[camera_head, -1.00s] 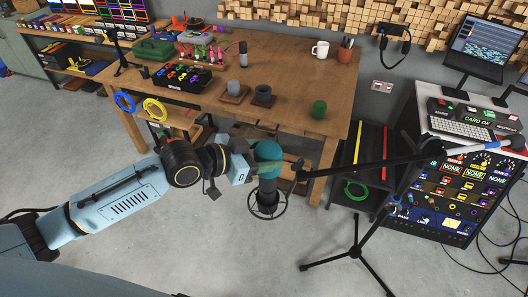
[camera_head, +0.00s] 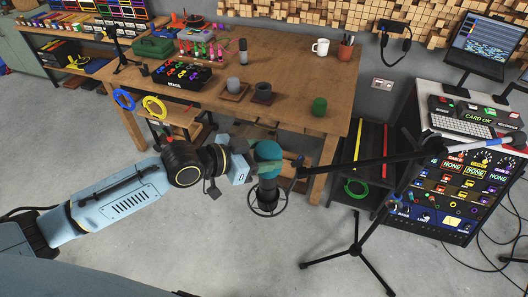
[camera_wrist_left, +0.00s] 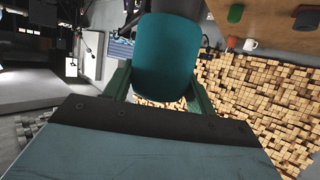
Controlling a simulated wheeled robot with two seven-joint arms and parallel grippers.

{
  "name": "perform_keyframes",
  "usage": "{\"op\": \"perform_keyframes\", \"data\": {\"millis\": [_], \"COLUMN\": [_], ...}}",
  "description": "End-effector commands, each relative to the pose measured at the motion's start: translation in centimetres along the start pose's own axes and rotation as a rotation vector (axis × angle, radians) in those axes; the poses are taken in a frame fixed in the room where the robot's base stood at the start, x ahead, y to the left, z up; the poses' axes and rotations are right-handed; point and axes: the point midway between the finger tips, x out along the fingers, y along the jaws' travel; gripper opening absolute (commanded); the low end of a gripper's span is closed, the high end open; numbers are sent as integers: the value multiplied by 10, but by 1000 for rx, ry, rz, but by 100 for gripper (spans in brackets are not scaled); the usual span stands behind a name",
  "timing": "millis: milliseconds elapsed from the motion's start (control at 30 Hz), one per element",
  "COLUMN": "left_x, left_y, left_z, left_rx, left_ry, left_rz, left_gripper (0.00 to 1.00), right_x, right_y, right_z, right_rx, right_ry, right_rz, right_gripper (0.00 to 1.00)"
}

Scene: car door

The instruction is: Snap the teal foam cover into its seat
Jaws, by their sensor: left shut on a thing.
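The teal foam cover (camera_head: 267,151) sits at the top of a dark microphone body (camera_head: 267,187) with a ring around its lower part, in front of the wooden table. My left gripper (camera_head: 262,166) reaches it from the left and is shut on the cover. In the left wrist view the cover (camera_wrist_left: 167,55) lies between the two fingers, with a dark part behind it at the top edge. Whether the cover is fully seated cannot be told. My right gripper is not in view.
A black boom stand (camera_head: 355,165) reaches in from the right, its arm ending near the cover. The wooden table (camera_head: 290,75) behind carries a green foam cover (camera_head: 319,105), grey cups on wooden coasters and a white mug (camera_head: 321,47). A rack (camera_head: 460,185) stands right.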

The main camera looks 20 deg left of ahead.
Motion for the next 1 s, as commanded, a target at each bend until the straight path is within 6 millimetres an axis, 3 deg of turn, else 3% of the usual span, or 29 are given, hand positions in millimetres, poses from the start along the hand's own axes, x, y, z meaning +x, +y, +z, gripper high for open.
{"op": "perform_keyframes", "data": {"millis": [1000], "left_x": [10], "left_y": [0], "left_z": [24], "left_rx": [1], "left_ry": [0], "left_rz": [0], "left_gripper": [35], "right_x": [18], "right_y": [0], "right_z": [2], "right_rx": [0], "right_ry": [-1], "right_rz": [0], "right_gripper": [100]}}
